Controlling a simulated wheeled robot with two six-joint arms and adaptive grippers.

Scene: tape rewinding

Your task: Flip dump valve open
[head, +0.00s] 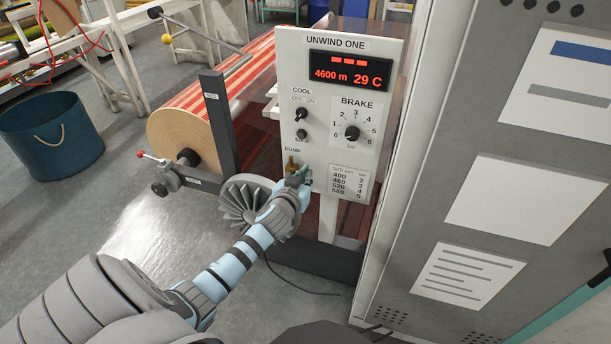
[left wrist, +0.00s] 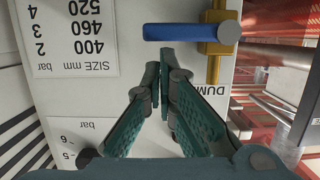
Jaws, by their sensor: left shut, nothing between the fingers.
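The dump valve (head: 291,166) is a brass fitting low on the white UNWIND ONE panel (head: 318,215), under the DUMP label. The left wrist view, which is upside down, shows its brass body (left wrist: 216,50) and a blue lever handle (left wrist: 185,32). The lever lies crosswise to the upright brass body. My left gripper (head: 301,176) is at the panel beside the valve and hides the lever in the head view. In the left wrist view its fingers (left wrist: 159,72) are shut and empty, with the tips close to the lever; I cannot tell whether they touch. My right gripper is out of view.
Above the valve are the COOL switch (head: 302,115) and BRAKE knob (head: 352,133). A striped tape roll (head: 185,135) and a finned grey wheel (head: 245,200) stand left of the panel. A grey cabinet (head: 400,205) closes off the right.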

